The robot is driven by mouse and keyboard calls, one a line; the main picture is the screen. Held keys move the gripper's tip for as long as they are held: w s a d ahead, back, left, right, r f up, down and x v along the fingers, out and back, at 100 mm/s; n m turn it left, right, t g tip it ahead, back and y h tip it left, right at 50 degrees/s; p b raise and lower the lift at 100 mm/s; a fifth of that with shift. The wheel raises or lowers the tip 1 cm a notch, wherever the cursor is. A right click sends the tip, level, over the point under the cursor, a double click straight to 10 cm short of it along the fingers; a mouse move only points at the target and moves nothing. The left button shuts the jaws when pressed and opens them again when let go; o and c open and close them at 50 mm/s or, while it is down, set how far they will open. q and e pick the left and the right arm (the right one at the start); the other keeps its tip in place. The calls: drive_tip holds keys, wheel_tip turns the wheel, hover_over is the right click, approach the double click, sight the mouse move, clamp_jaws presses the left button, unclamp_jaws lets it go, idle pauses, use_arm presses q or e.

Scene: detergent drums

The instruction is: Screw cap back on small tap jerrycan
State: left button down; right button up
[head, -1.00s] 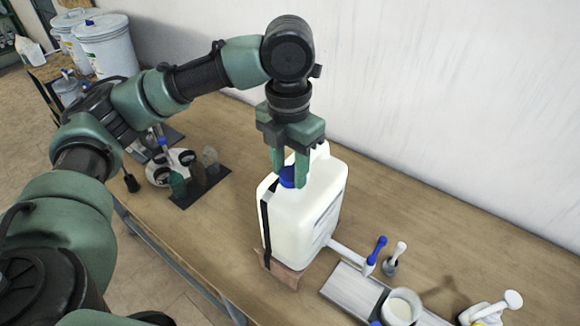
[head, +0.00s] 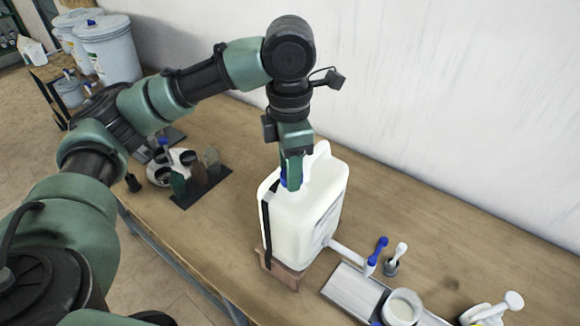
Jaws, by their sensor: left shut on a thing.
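The white jerrycan (head: 308,215) stands upright on a small wooden block (head: 283,274) on the bench, with a black strap down its left side. Its tap (head: 372,256) with a blue lever sticks out at the lower right. My left gripper (head: 291,185) points straight down over the jerrycan's top and is shut on the blue cap (head: 284,181). The cap is at the jerrycan's opening and mostly hidden by the fingers, so I cannot tell how it sits on the neck. My right gripper is not in view.
A grey tray (head: 350,290) and a white cup (head: 402,306) stand below the tap. A white-handled tool in a holder (head: 394,262) is beside it. A dark rack (head: 200,187) stands left. Large drums (head: 108,47) are at the back left. The wall is close behind.

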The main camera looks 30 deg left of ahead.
use_arm(q)
drive_tip(key=c, duration=1.1)
unclamp_jaws()
drive_tip(key=shift+f, duration=0.15)
drive_tip(key=shift+o, duration=0.2)
drive_tip(key=shift+r, duration=0.25)
drive_tip(key=n, duration=0.4)
drive_tip(key=shift+d, duration=0.1)
drive_tip(key=shift+n, duration=0.9)
drive_tip(key=shift+n, duration=1.1)
drive_tip(key=n, duration=0.3)
drive_tip(key=shift+d+n, duration=0.1)
drive_tip(key=shift+n, duration=0.2)
